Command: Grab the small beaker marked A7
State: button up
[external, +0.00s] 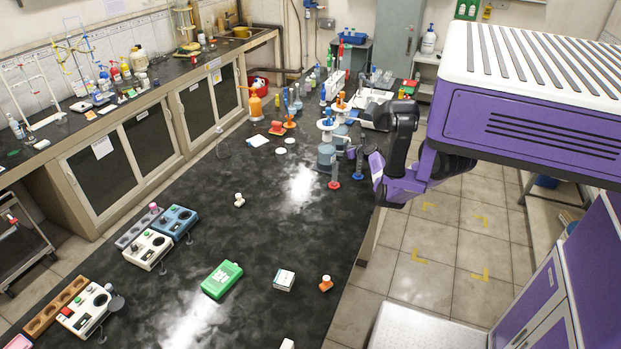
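I cannot make out a marking A7 on anything in the external view; labels are too small to read. Some small clear vessels (381,76) stand at the far end of the dark bench, and I cannot tell whether one is the beaker. My arm is folded at the bench's right edge. Its end, with my gripper (374,168), is beside that edge, near several bottles and stands. The fingers are too small and dark to tell whether they are open or shut. I see nothing clearly held.
The long dark bench (250,240) is mostly clear in the middle. Grey-blue bottles (326,155) crowd its right edge near my arm. A side counter (150,98) runs along the left wall.

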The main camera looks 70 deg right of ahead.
jog(key=c, duration=1.3)
